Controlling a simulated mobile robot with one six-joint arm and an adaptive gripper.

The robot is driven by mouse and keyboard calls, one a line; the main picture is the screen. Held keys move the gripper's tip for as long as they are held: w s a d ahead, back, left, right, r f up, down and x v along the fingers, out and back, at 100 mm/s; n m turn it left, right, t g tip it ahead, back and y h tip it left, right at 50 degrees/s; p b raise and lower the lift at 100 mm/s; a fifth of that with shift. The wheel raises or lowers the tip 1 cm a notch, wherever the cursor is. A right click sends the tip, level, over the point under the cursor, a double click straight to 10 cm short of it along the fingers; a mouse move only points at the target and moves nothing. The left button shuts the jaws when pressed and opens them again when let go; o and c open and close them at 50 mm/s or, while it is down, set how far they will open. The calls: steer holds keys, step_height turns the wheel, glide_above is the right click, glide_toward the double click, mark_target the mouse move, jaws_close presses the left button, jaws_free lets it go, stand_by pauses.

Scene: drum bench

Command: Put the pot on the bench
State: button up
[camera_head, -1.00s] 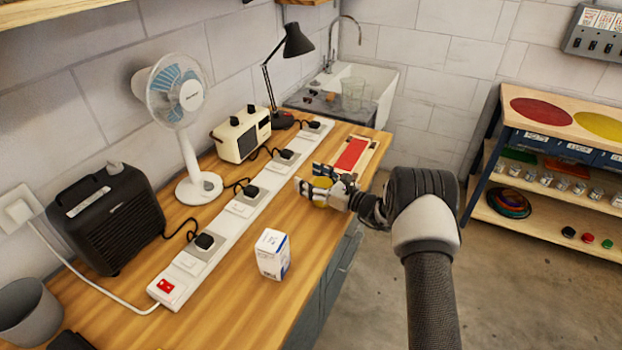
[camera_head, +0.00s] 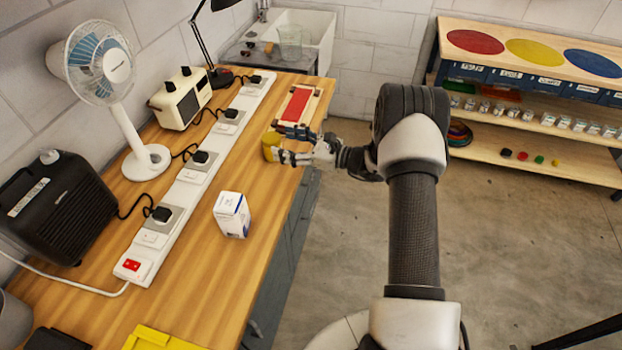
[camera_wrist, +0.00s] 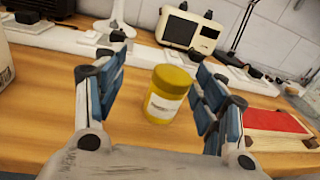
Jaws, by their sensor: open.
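The pot is a small yellow jar with a pale label (camera_wrist: 168,94). It stands upright on the wooden bench (camera_head: 190,262) near its right edge. In the head view the pot (camera_head: 271,150) is partly hidden by my gripper. My gripper (camera_head: 285,147) is open, low over the bench edge, with its fingers reaching left around the pot. In the wrist view the jar stands between the two open blue-padded fingers, closer to the right one, with a clear gap to the left one.
A white box (camera_head: 232,214) stands in front of the gripper. A long power strip (camera_head: 180,200) runs behind, with a fan (camera_head: 120,90), cream radio (camera_head: 180,98) and black heater (camera_head: 58,205). A red-topped board (camera_head: 297,104) lies just beyond the pot. A colour-spotted shelf (camera_head: 500,62) stands right.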

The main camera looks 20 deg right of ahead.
steer(key=s+a+r+n+g+h, duration=0.1)
steer(key=s+a+r+n+g, duration=0.4)
steer(key=s+a+r+n, duration=0.4)
steer(key=s+a+r+n+g+h, duration=0.1)
steer(key=s+a+r+n+g, duration=0.5)
steer(key=s, duration=0.4)
steer(key=s+d+r+n+t+h, duration=0.1)
steer(key=s+d+n+h, duration=0.4)
steer(key=s, duration=0.5)
steer(key=s+d+r+n+t+h, duration=0.2)
steer(key=s+d+n+h, duration=0.3)
steer(key=s, duration=0.6)
steer(key=shift+s+r+n+t+h, duration=0.15)
steer(key=shift+r+n+t+h, duration=0.15)
steer(key=shift+r+n+h, duration=0.1)
